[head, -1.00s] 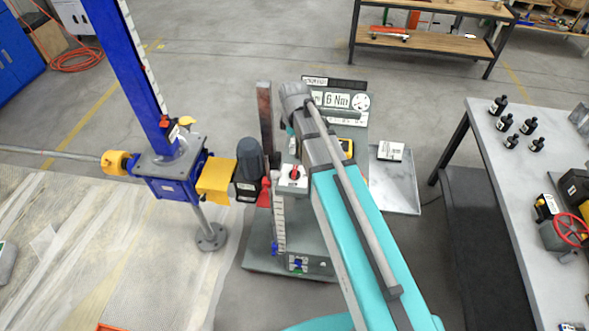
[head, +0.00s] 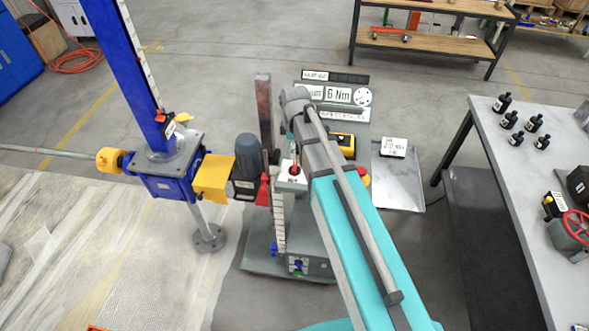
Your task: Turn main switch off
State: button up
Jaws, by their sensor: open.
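The main switch, a red handle (head: 294,167) on a pale box (head: 290,181), shows in the head view on the grey machine stand, just left of my arm. My arm reaches up from the bottom of the picture, and its wrist bends down above the stand. My gripper (head: 294,151) is open and mostly hidden by my own wrist. What little shows is close above the red handle. I cannot tell whether it touches the handle.
A blue screw jack (head: 165,181) with a yellow guard (head: 213,178) and dark motor (head: 248,160) stands left of the switch. A 6 Nm sign panel (head: 337,95) is behind. A table (head: 500,160) with bottles stands right. Grey floor lies between.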

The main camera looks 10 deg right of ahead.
aim_at(294, 165)
jog(key=shift+f+b, duration=4)
jog(key=shift+f, duration=0.25)
jog(key=c, duration=1)
jog(key=shift+o, duration=0.2)
